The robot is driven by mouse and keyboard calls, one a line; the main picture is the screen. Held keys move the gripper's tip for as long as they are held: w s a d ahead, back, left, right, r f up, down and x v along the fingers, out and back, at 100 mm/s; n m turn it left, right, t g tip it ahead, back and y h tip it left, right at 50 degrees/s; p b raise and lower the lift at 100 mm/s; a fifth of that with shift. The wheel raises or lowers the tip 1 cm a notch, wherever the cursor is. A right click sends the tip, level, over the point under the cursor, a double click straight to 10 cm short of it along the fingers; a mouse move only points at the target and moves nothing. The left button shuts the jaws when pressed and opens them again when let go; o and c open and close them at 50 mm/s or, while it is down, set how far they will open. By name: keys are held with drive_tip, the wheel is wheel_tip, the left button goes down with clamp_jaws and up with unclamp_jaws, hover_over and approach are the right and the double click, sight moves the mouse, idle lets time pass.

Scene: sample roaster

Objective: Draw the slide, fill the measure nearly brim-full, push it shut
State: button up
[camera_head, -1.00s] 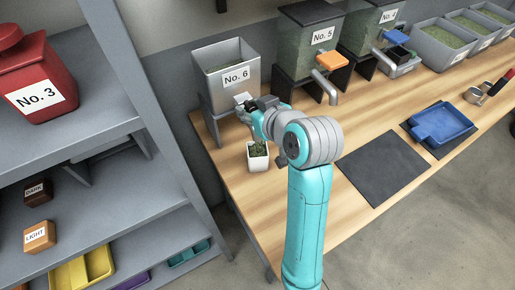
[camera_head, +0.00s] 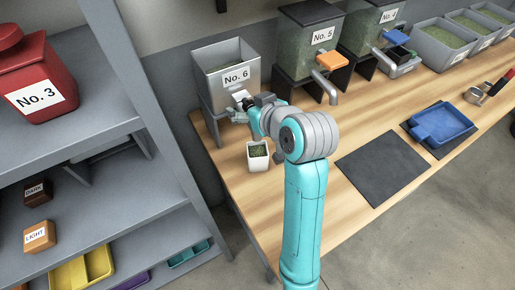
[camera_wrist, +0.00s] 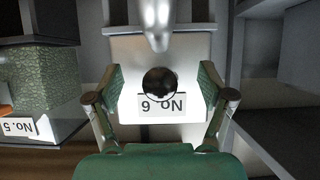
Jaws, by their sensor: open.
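The No. 6 hopper (camera_head: 226,58) stands on a grey stand at the left end of the bench. A pale slide plate (camera_head: 238,97) shows low on its front, partly hidden by my gripper. My gripper (camera_head: 238,109) is at this plate. In the wrist view my gripper (camera_wrist: 163,78) is open, its green-padded fingers either side of a bright plate with an upside-down No. 6 label (camera_wrist: 180,104) and a dark round knob or opening (camera_wrist: 161,84). I cannot tell whether they touch. The white measure (camera_head: 258,162) stands upright on the bench below, with green beans inside.
The No. 5 hopper (camera_head: 311,45) with an orange handle (camera_head: 330,60) and a metal spout stands to the right. A dark mat (camera_head: 381,166) and a blue tray (camera_head: 441,122) lie further along. A grey shelf (camera_head: 90,150) is close at the left.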

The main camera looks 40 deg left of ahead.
drive_tip(key=shift+d, duration=0.1)
drive_tip(key=v, duration=0.7)
drive_tip(key=shift+d+r, duration=0.2)
drive_tip(key=shift+d, duration=0.15)
drive_tip(key=shift+s, duration=0.15)
idle(0.5)
